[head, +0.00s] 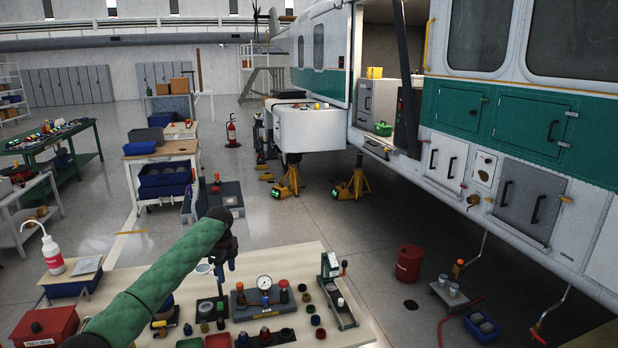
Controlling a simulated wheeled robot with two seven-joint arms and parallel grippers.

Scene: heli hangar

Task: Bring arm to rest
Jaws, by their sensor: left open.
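My left arm (160,270), in a green quilted sleeve, reaches in from the bottom left over the workbench. My left gripper (225,270) is at its far end, pointing down, open, with nothing seen between its fingers. It hangs above the bench near a dark stand (208,308) and left of a pressure gauge block (264,296). The arm hides part of the bench and the things on it. My right arm and right gripper are not in view.
A helicopter (480,110) stands at right on yellow jacks (358,180). Floor right of the bench has a red bin (408,263).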

